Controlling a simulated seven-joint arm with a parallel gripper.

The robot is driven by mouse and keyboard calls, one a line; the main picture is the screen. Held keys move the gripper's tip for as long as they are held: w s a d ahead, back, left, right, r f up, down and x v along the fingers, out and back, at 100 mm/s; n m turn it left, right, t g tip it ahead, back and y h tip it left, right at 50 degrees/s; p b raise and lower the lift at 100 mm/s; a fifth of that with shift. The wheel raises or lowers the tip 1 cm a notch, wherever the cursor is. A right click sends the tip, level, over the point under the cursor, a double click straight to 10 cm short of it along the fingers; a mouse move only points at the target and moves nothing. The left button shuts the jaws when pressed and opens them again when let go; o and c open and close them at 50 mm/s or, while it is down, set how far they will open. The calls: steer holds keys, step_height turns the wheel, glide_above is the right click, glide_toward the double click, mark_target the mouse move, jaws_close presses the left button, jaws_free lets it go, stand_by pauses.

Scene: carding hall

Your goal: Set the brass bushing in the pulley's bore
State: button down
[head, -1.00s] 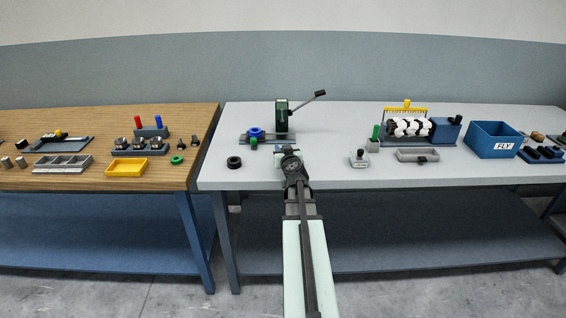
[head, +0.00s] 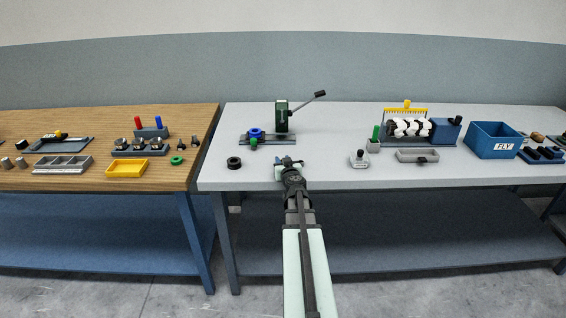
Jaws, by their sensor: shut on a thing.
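My gripper (head: 288,161) is over the front left part of the grey bench. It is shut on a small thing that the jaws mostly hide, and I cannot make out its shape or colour. No brass bushing can be picked out in the head view. A blue ring-shaped part (head: 255,132), which looks like the pulley, sits on a dark base plate (head: 276,138) behind and left of my gripper, apart from it. Its bore is too small to see clearly.
A green press (head: 281,116) with a raised lever stands behind my gripper. A green knob (head: 253,143) is in front of the blue part. A black ring (head: 234,162) lies at left. A grey tray (head: 417,156) and a blue bin (head: 494,140) stand to the right.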

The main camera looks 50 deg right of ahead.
steer(key=shift+f, duration=0.15)
steer(key=c, duration=0.8)
jaws_free()
steer(key=shift+v, duration=3.75)
steer(key=shift+c, duration=0.2)
